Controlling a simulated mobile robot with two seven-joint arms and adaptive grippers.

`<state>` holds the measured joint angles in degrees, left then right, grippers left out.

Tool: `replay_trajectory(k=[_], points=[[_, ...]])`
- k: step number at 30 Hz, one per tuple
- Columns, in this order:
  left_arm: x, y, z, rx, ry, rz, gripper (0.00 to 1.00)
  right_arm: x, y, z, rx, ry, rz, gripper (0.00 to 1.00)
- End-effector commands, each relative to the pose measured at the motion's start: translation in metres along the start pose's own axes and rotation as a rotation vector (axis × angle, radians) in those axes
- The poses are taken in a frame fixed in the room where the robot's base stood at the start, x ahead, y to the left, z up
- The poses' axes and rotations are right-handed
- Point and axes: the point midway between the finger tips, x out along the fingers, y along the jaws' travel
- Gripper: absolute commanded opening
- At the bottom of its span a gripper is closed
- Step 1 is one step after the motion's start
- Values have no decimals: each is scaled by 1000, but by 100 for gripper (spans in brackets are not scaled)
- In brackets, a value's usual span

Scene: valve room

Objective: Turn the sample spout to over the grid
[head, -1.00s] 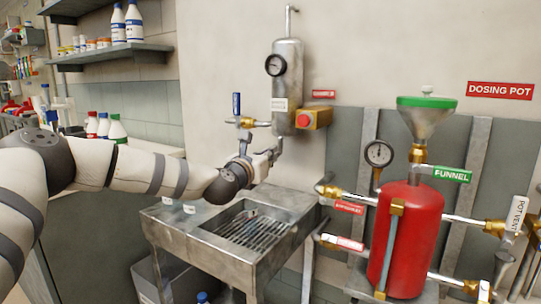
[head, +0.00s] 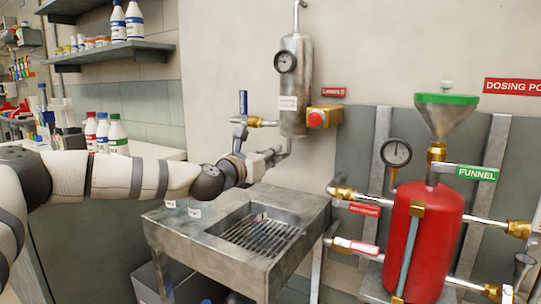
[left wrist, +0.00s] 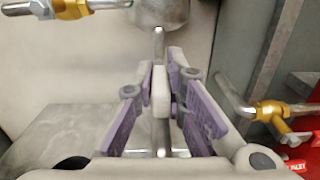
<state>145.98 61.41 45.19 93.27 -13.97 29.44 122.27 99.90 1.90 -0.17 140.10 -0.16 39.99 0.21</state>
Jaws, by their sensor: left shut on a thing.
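The sample spout (head: 288,147) hangs under the grey sample cylinder (head: 296,85) on the wall, and its lower end is largely hidden by my gripper. My left gripper (head: 277,156) reaches it from the left, above the sink. In the left wrist view, my left gripper (left wrist: 160,88) is shut with its purple pads either side of a pale upright part of the spout (left wrist: 160,95). The grid (head: 262,234) lies in the steel sink (head: 308,207), below my gripper. I cannot tell where the spout's outlet points. My right gripper is not in view.
A blue-handled valve (head: 243,103) is left of the cylinder, and a red button on a yellow box (head: 318,118) is right of it. A red dosing pot (head: 422,238) with pipes and a funnel (head: 445,112) stands right of the sink. Bottles (head: 103,132) stand at the left.

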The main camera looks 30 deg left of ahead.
Motion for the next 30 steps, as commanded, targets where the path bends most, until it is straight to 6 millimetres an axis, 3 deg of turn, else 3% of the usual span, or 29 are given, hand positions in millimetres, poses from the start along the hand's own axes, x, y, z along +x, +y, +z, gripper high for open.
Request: replay_trajectory(k=[3, 4, 6, 16, 20, 27, 30], points=[[0, 1, -4, 0, 8, 2, 0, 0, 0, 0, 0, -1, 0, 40], [0, 1, -4, 0, 8, 2, 18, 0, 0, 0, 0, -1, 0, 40], [0, 1, -4, -1, 7, 2, 32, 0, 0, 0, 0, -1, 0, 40], [-4, 1, -1, -2, 2, 2, 32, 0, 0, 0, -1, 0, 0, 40], [-30, 1, -1, -8, 1, 1, 32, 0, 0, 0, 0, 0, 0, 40], [-95, 1, 0, -9, 0, 2, 32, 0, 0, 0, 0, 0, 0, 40], [-111, 1, -1, -7, 2, 3, 32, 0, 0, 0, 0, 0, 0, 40]])
